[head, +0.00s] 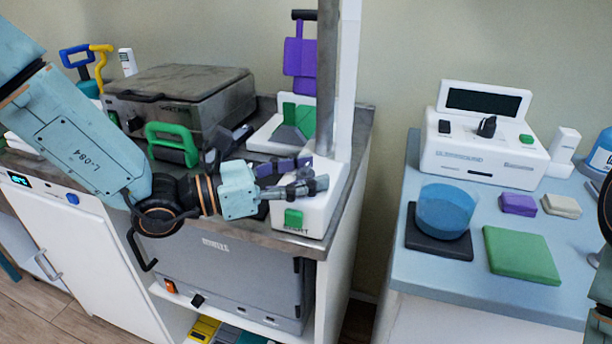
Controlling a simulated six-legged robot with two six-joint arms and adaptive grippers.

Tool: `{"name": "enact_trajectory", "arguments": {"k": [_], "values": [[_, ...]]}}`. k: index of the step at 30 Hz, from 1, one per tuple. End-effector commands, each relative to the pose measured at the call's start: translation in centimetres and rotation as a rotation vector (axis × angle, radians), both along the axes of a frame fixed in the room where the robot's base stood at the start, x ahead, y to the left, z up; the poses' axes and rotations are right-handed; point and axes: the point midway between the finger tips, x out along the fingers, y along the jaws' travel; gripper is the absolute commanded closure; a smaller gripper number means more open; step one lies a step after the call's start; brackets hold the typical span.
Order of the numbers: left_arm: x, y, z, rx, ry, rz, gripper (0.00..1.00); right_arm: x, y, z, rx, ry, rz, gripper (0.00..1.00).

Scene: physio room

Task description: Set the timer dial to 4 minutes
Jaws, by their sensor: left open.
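A black pointer knob (487,126) sits on the top of a white unit (482,158) with a dark display, on the blue table at right. Another small black knob (198,300) is on the front of the grey oven-like cabinet at lower centre. No scale is readable on either, and I cannot tell which is the timer dial. My left gripper (316,182) is open, over the white stand base (325,211) with a green START button (293,218). It hides part of that base. Part of my right arm shows at the right edge; its gripper is out of view.
The grey cabinet (226,268) stands under the metal counter. A grey lidded box (180,94) and a pole (327,75) stand near my left arm. The blue table (400,288) holds a blue bowl (446,209), a green pad (521,254) and a purple block (518,204). A gap separates counter and table.

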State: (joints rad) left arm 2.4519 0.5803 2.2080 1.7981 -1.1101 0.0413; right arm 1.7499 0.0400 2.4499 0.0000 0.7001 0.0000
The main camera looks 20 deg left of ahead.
Motion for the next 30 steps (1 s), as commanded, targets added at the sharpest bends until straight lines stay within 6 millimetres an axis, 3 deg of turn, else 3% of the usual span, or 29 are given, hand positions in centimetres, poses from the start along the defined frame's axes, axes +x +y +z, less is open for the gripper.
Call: {"name": "enact_trajectory", "arguments": {"k": [12, 30], "values": [[0.23, -0.31, 0.01, -0.001, -0.001, 0.001, 0.49, 0.01, 0.00, -0.14, 0.000, 0.000, 0.000, 0.60], [0.22, -0.30, 0.01, -0.001, -0.001, 0.001, 0.99, 0.00, 0.00, -0.14, 0.000, 0.000, 0.000, 0.60]]}}
